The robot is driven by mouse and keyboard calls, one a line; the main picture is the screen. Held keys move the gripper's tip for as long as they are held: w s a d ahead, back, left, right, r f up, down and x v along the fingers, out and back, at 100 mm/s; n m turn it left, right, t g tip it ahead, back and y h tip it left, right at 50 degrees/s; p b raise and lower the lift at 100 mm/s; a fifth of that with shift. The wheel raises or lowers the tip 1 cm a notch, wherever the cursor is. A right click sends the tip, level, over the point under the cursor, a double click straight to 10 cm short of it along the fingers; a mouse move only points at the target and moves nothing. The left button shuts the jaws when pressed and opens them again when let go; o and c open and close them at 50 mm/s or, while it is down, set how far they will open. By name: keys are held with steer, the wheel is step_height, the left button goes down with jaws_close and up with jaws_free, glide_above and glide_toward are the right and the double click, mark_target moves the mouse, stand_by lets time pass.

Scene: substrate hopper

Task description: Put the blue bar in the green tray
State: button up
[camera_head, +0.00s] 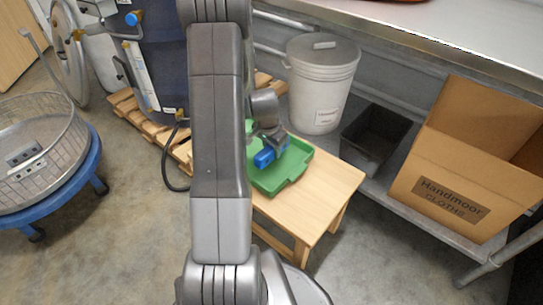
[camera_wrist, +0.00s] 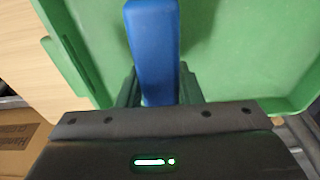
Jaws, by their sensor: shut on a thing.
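The green tray (camera_head: 285,172) lies on a small light wooden table, partly hidden behind my arm in the head view. In the wrist view the tray (camera_wrist: 235,70) fills most of the picture. My gripper (camera_wrist: 158,92) is shut on the blue bar (camera_wrist: 153,45), which sticks out beyond the fingers. In the head view the blue bar (camera_head: 265,158) is over the tray beside my gripper (camera_head: 272,146). I cannot tell whether the bar touches the tray floor.
The wooden table (camera_head: 318,190) has free room to the tray's right. A lidded white bucket (camera_head: 322,85), a dark bin (camera_head: 374,140) and a cardboard box (camera_head: 455,185) stand on the shelf at right. A wire basket (camera_head: 40,150) on a blue wheeled base stands at left.

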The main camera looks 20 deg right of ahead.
mark_target(272, 155)
steer(key=shift+f+b, duration=0.35)
steer(key=shift+f, duration=1.05)
steer(key=shift+f, duration=0.2)
steer(key=o, duration=1)
steer(key=shift+o, duration=0.2)
steer(key=shift+r, duration=0.15)
steer(key=r+p, duration=0.1)
steer(key=r, duration=0.3)
steer(key=a+r+p, duration=0.1)
steer(key=r, duration=0.3)
steer(key=r+p, duration=0.1)
steer(key=r, duration=0.3)
steer(key=shift+s+a+p, duration=0.3)
steer(key=shift+s+p, duration=0.05)
steer(key=shift+s, duration=0.05)
